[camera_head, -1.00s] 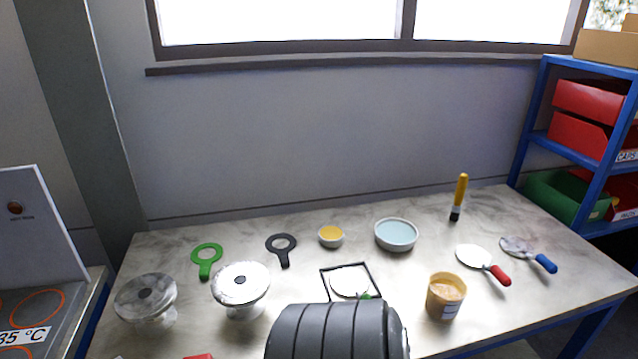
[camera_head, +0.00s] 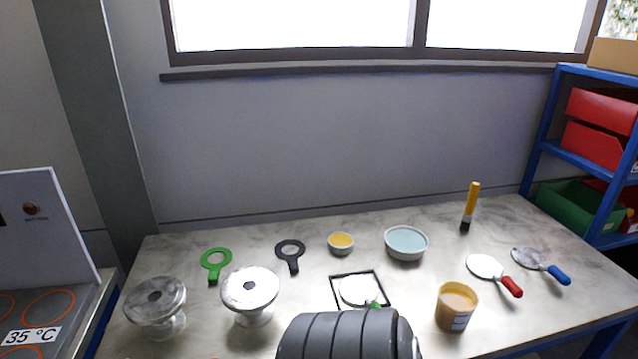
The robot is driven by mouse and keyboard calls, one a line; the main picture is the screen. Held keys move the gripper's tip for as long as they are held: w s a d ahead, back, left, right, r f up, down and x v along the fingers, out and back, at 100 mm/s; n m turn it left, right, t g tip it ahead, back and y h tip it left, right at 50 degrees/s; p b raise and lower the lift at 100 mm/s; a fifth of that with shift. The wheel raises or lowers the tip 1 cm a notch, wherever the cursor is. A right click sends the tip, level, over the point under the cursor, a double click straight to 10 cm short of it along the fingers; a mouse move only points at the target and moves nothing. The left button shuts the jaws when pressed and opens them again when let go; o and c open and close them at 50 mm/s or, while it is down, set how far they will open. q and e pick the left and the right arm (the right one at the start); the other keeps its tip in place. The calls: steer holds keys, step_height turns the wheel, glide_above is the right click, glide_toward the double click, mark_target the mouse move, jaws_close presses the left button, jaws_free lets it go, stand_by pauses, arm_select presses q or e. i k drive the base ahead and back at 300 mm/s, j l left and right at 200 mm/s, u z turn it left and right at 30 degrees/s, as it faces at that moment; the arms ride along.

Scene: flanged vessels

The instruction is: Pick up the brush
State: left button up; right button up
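The brush (camera_head: 470,206) has a yellow handle and a dark lower end. A dark grey ribbed part of my own body covers the bottom middle of the view. Neither of my grippers shows in the head view.
A pale blue bowl (camera_head: 406,243) stands left of the brush, and a jar (camera_head: 456,306) stands in front. Red-handled (camera_head: 489,270) and blue-handled (camera_head: 541,264) tools lie at the right. Two flanged vessels (camera_head: 249,291) (camera_head: 156,303) stand at left. A blue shelf (camera_head: 572,158) borders the right.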

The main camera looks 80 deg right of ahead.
mark_target(468, 217)
steer(key=z, duration=3.45)
steer(key=u, duration=0.6)
steer(key=l+u, duration=0.3)
steer(key=k+l+u, duration=0.25)
steer(key=l, duration=0.2)
steer(key=l+u, duration=0.3)
steer(key=k+l+u, duration=0.4)
steer(key=l+u, duration=0.15)
steer(key=l, duration=0.15)
